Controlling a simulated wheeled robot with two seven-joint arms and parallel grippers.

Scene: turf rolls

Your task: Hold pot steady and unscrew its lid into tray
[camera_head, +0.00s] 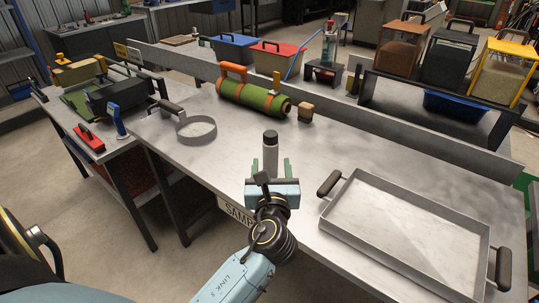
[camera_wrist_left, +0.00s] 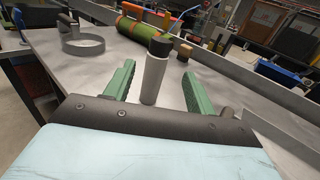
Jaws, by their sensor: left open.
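The pot (camera_head: 270,159) is a slim grey cylinder standing upright on the metal table, with a dark lid (camera_head: 270,137) on top. In the left wrist view the pot (camera_wrist_left: 153,80) and its lid (camera_wrist_left: 160,46) stand between and just beyond my green fingers. My left gripper (camera_head: 270,168) is open, with one finger on each side of the pot's lower part; I cannot tell whether either touches it. The tray (camera_head: 410,235) is a shallow grey metal one with dark handles, lying to the right and empty. My right gripper is not in view.
A round metal ring with a handle (camera_head: 197,129) lies at the left. A green turf roll with orange straps (camera_head: 252,97) and a small wooden block (camera_head: 305,112) lie behind the pot. A raised ledge (camera_head: 420,143) runs along the table's back.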

